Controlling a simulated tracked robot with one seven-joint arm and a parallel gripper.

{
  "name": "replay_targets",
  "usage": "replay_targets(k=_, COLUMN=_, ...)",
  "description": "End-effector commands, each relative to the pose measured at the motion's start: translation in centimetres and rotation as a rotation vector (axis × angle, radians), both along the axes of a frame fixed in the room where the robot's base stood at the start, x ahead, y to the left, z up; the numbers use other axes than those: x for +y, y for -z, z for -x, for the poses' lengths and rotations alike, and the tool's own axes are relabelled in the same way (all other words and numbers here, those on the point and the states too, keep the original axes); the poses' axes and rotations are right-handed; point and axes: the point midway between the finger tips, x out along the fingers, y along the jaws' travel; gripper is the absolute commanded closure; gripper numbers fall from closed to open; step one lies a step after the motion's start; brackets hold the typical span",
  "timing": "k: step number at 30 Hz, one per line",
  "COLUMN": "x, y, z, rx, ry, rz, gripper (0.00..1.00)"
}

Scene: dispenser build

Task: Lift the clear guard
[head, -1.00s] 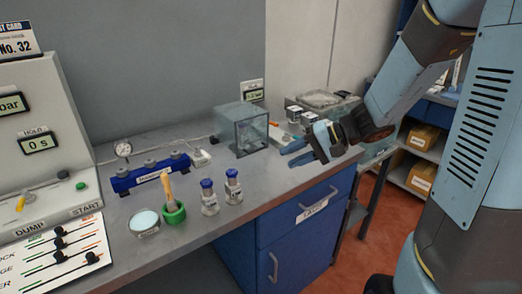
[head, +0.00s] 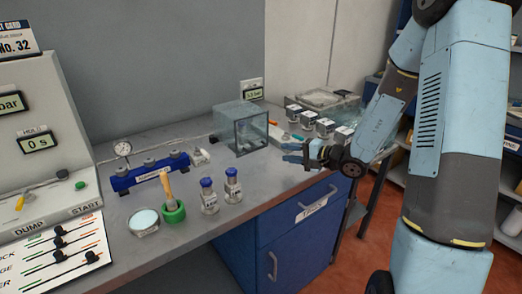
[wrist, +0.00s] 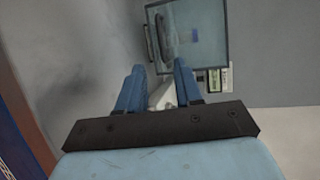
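The clear guard (head: 243,130) is a transparent box standing on the grey bench, in the middle of the head view. It also shows in the wrist view (wrist: 205,42), beyond the fingertips, with a dark bar-like handle on its near face and a blurred blue thing seen through it. My gripper (head: 290,152) is to the right of the guard in the head view, above the bench's front edge, with its fingers pointing left.
A blue manifold (head: 150,172) with a gauge stands left of the guard. Two blue-capped bottles (head: 208,197), a green ring holder (head: 173,212) and a round dish (head: 144,222) stand in front. Several small boxes (head: 325,127) sit behind my gripper.

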Motion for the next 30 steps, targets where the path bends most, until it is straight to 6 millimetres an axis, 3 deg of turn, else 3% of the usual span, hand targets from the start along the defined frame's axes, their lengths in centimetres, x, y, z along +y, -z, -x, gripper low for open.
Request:
replay_targets(k=16, x=7.6, y=1.8, z=-4.8, rx=0.0, ry=-0.004, rz=-0.001, gripper=0.65)
replay_targets(k=30, x=9.0, y=2.2, z=-5.8, rx=0.0, ry=-0.001, rz=0.0, gripper=0.65)
